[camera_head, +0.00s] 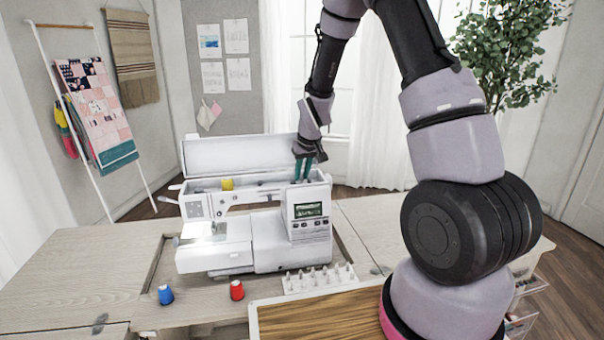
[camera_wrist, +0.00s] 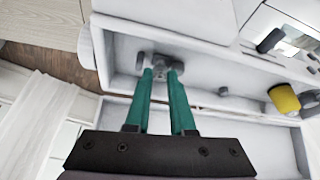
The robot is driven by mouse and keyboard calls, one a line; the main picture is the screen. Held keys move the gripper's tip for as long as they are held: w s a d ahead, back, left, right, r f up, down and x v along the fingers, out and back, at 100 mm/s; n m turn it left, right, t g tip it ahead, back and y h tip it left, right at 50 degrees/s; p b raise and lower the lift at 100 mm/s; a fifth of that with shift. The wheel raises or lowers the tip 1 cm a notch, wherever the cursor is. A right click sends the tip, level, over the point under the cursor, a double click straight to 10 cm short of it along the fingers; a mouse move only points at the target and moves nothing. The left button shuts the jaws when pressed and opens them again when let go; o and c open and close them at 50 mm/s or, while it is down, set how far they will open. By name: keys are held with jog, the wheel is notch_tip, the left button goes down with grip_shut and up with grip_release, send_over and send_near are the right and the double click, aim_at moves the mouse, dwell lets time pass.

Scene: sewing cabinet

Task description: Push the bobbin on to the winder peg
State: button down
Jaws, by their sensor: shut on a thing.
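The white sewing machine (camera_head: 275,240) stands in the table with its top lid (camera_head: 240,152) raised. My gripper (camera_head: 303,180) reaches down with teal fingers into the right end of the open top. In the wrist view, my gripper (camera_wrist: 162,76) is shut on a small grey bobbin (camera_wrist: 161,64) at its fingertips. The bobbin is partly hidden by the fingers and sits low over the floor of the top recess. The winder peg cannot be made out under it. I cannot tell whether the bobbin is around the peg or just above it.
A small grey part (camera_wrist: 139,61) stands just left of the fingertips. A yellow spool (camera_wrist: 285,98) is farther right in the recess, beside a low wall. A blue spool (camera_head: 165,294), a red spool (camera_head: 237,290) and a white peg rack (camera_head: 318,279) are in front of the machine.

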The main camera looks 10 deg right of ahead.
jog(key=shift+f, duration=0.2)
jog(key=c, duration=0.7)
grip_release()
jog(key=shift+s, duration=0.1)
jog(key=v, duration=1)
jog(key=shift+s+r, duration=0.1)
jog(key=shift+r, duration=0.3)
jog(key=s+d+r+m+t, duration=0.1)
jog(key=s+d+r+m, duration=0.25)
jog(key=s+r, duration=1)
jog(key=s+r+m, duration=0.1)
jog(key=s+r, duration=0.1)
jog(key=s, duration=0.2)
jog(key=s+d+r+t, duration=0.1)
jog(key=s+r, duration=0.1)
jog(key=s, duration=0.2)
jog(key=s+r+m+y, duration=0.1)
jog(key=s+r, duration=0.2)
jog(key=s, duration=0.1)
jog(key=shift+s+d+m+t, duration=0.25)
jog(key=shift+s+m+t, duration=0.1)
jog(key=shift+t, duration=0.05)
